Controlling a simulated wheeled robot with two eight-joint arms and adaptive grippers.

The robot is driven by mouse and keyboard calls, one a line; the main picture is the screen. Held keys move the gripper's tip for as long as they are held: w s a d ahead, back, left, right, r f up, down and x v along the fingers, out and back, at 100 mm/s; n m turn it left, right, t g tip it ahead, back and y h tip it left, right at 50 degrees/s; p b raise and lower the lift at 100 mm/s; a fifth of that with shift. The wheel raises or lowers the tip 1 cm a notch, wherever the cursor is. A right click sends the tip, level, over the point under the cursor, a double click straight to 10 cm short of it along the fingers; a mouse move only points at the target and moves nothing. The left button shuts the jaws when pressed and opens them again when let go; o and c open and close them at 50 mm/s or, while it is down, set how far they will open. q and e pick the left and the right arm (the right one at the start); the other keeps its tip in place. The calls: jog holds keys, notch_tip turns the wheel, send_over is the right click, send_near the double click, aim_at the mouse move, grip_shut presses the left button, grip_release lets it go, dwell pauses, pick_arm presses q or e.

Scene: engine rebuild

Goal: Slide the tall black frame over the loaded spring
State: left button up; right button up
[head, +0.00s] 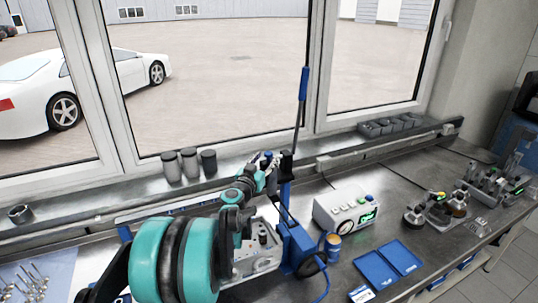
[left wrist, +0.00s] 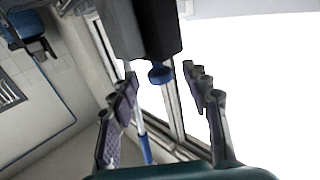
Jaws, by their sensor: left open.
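My left gripper (head: 268,162) is open, beside the top of the blue press stand (head: 285,195). A dark block (head: 287,158), possibly the tall black frame, stands there. In the left wrist view a black block (left wrist: 140,28) with a blue knob (left wrist: 160,74) under it shows just ahead of the open fingers (left wrist: 163,95); I cannot tell if they touch it. The grey metal engine part (head: 262,255) sits below my arm with a small dark upright piece (head: 263,233) on it, possibly the spring. My left arm hides part of this. My right gripper is out of view.
A long lever with a blue grip (head: 303,85) rises above the stand. Dark cups (head: 190,163) line the sill. Small metal parts (head: 440,208) stand farther right.

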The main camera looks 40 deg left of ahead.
pick_arm(q)
jog(key=shift+x, duration=1.55)
jog(key=shift+d, duration=0.1)
grip_shut()
